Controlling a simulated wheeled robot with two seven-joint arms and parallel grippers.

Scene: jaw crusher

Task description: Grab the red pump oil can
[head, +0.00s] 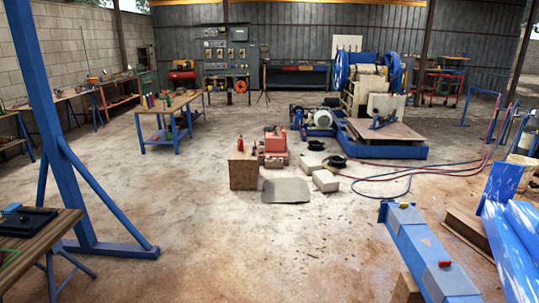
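A small upright red object (240,144) stands on top of a brown wooden box (243,172) near the middle of the floor. It may be the red pump oil can, but it is too small to tell. Another small dark-topped item (271,131) sits on the red block-like equipment just to its right. Neither of my grippers is in view, and nothing is seen touching the red object.
A grey mat (286,190) and pale blocks (325,180) lie near the box. Blue and red hoses (405,180) cross the floor at right. A blue post frame (55,120) stands at left, a blue beam (425,252) lower right. Open floor lies in front.

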